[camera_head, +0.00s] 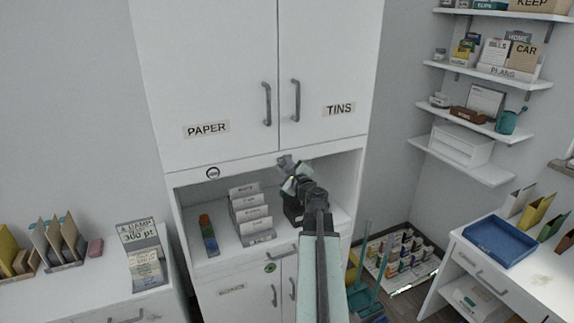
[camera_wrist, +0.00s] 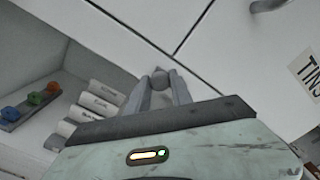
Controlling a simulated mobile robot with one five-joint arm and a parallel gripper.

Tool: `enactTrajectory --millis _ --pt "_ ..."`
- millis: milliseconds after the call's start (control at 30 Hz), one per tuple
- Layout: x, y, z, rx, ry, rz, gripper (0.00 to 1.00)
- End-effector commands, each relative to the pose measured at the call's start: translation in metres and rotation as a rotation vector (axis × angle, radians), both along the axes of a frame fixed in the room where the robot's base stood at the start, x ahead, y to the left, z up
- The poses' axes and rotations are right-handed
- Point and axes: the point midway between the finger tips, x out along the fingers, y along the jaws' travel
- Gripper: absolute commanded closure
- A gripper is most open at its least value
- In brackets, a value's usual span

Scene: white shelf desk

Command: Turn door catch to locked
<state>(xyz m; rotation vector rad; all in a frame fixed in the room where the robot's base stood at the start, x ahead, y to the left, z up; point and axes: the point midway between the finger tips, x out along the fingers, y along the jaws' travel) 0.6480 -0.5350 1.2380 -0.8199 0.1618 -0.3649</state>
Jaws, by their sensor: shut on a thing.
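The door catch (camera_wrist: 161,78) is a small grey piece on the white cabinet's cross rail, just below the gap between the two upper doors. In the head view the catch (camera_head: 284,160) shows at the tip of my gripper (camera_head: 290,173). In the wrist view my gripper (camera_wrist: 162,92) has its two grey fingers on either side of the catch and is shut on it. The fingers hide part of the catch, so I cannot tell its turn clearly. The upper doors (camera_head: 215,80), marked PAPER and TINS, look closed.
Below the rail is an open shelf with labelled cards (camera_head: 250,213) and a red, green and blue block strip (camera_head: 208,234). Door handles (camera_head: 267,104) stick out above. A desk with a blue tray (camera_head: 500,241) stands right.

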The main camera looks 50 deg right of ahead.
Motion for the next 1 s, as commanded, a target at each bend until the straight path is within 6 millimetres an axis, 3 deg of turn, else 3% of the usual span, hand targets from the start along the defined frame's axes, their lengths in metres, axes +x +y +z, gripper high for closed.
enactTrajectory --millis 1000 --pt "-0.0009 0.0031 -0.003 -0.818 0.336 0.005 1.0"
